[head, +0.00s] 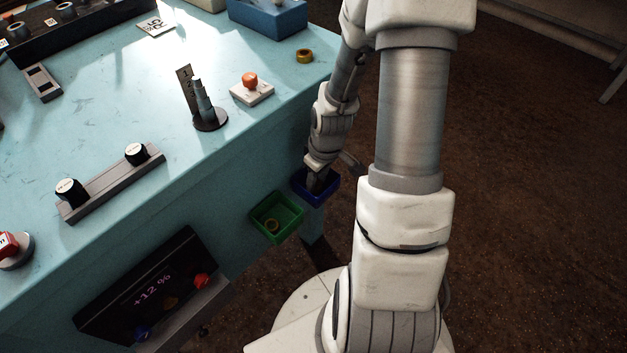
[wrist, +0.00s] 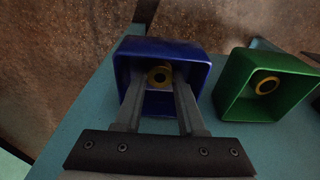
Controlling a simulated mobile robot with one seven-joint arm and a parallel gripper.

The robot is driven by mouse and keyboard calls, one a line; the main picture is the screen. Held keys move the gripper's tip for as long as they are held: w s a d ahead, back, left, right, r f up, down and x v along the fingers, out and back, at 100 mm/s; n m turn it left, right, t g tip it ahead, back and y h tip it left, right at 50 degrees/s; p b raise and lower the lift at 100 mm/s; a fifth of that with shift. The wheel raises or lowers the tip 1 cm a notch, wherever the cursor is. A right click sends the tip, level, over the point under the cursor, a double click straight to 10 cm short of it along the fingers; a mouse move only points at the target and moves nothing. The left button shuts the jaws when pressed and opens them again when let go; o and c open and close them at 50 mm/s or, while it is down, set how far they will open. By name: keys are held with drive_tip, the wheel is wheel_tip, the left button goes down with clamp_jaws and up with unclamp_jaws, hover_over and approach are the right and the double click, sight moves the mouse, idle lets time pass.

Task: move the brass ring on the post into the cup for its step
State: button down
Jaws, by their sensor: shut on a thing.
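A brass ring (wrist: 159,75) is between my fingertips inside the blue cup (wrist: 195,62), in the wrist view. My gripper (wrist: 158,88) is shut on it and reaches down into that cup. Whether the ring touches the cup's floor cannot be told. In the head view my gripper (head: 317,182) is in the blue cup (head: 331,196) at the table's side, and the ring is hidden. The stepped post (head: 203,103) on its dark round base shows no ring. A label plate stands beside it.
A green cup (head: 278,219) beside the blue one holds another brass ring (head: 271,226). A loose brass ring (head: 305,56) lies near the table's edge. An orange button box (head: 251,87), a black-knobbed rail (head: 112,183) and a display (head: 150,290) are nearby.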

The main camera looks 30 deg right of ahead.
drive_tip(key=shift+r, duration=0.1)
drive_tip(key=shift+f, duration=0.2)
drive_tip(key=c, duration=0.8)
unclamp_jaws()
drive_tip(key=shift+r, duration=0.1)
drive_tip(key=r+p, duration=0.1)
drive_tip(key=r, duration=0.3)
drive_tip(key=s+r+p, duration=0.1)
drive_tip(key=r+p, duration=0.1)
drive_tip(key=r, duration=0.2)
drive_tip(key=r+p, duration=0.2)
drive_tip(key=r, duration=0.2)
drive_tip(key=shift+s+d, duration=0.3)
drive_tip(key=shift+s, duration=0.1)
drive_tip(key=shift+r, duration=0.1)
